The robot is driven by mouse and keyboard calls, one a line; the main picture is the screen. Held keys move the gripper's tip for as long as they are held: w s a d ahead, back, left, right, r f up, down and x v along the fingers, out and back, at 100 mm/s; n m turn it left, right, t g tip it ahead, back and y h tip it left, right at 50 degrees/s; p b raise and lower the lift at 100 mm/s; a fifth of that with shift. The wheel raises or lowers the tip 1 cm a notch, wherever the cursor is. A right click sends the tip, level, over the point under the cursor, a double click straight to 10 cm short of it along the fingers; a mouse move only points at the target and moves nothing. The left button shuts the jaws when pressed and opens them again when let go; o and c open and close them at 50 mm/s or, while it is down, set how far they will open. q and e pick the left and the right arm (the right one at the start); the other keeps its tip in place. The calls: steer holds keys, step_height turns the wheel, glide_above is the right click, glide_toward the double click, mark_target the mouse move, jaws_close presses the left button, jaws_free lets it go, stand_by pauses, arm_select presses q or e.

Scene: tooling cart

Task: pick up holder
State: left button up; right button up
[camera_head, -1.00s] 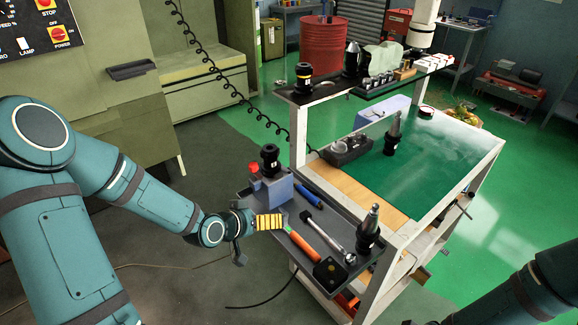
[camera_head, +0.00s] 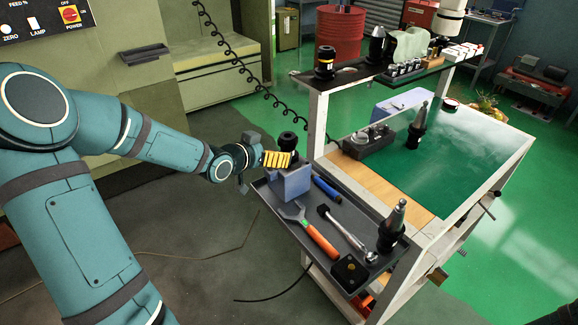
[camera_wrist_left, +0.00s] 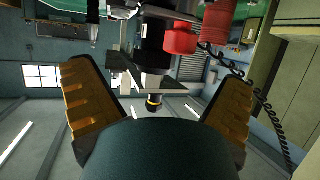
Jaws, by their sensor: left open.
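My left gripper (camera_head: 277,159) is open at the left end of the cart's grey tray, beside a black tool holder (camera_head: 288,140) on a blue-grey block (camera_head: 291,182). One gripper finger partly hides the holder. In the left wrist view, the two yellow-padded fingers stand wide apart, and a dark holder (camera_wrist_left: 153,38) shows ahead in the gap between them, apart from the pads. Another holder (camera_head: 391,226), with a grey cone, stands upright at the tray's right corner. A similar one (camera_head: 417,127) stands on the green top. My right gripper is not in view.
An orange-handled wrench (camera_head: 318,238), a ratchet (camera_head: 347,232) and a blue-handled tool (camera_head: 327,189) lie on the tray (camera_head: 270,200). More holders (camera_head: 324,63) stand on the cart's upper shelf. A coiled black cable hangs behind the gripper.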

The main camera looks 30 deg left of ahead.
mark_target(282, 146)
arm_select(q)
steer(key=shift+b+x, duration=0.3)
steer(key=shift+x, duration=0.75)
steer(key=b+x, duration=0.2)
steer(key=x, duration=0.2)
steer(key=shift+d, duration=0.2)
steer(key=shift+w+f+b, duration=0.15)
steer(key=shift+w+b, duration=0.15)
steer(key=shift+w, duration=0.2)
steer(key=c, duration=1.2)
steer(key=shift+r, duration=0.25)
steer(key=shift+c, duration=1.1)
